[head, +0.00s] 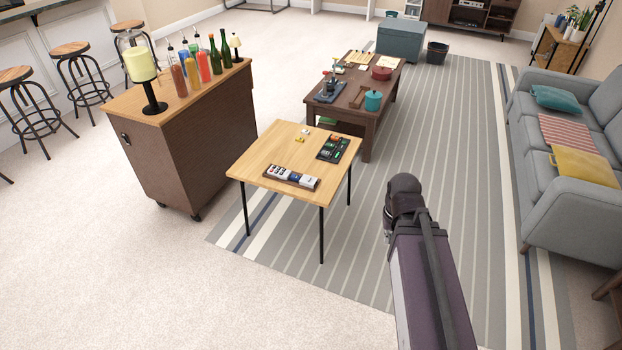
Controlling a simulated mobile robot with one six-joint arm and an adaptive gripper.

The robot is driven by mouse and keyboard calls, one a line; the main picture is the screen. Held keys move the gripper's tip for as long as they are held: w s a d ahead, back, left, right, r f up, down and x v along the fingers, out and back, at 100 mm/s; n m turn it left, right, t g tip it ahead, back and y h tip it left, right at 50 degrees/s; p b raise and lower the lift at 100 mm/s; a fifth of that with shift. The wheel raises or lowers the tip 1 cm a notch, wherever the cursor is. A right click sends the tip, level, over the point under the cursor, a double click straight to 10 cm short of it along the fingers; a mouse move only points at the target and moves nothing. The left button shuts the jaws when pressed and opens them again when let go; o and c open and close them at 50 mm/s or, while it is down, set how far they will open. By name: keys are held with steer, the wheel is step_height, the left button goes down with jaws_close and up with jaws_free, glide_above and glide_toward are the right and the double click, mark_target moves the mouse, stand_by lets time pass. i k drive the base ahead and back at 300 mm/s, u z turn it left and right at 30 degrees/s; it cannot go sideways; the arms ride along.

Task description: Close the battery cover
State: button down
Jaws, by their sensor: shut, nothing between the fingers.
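I cannot pick out a battery cover at this size. A small wooden table (255,160) with thin black legs stands near the middle. A dark tray of small white, blue and dark items (291,178) lies near its front edge. A black tray with green and red pieces (333,148) lies near its right edge. A small yellow item (300,140) and a small white item (306,131) lie toward the back. My arm rises from the bottom, right of this table. My gripper does not show.
A brown bar cart (185,150) with bottles and a candle stands left. A dark coffee table (365,124) with a teal pot (373,100) stands behind. A grey sofa (570,215) is right. The striped rug (440,125) has free room between sofa and tables.

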mark_target(308, 181)
steer(key=z, duration=0.05)
steer(key=i, duration=1)
steer(key=u, duration=0.05)
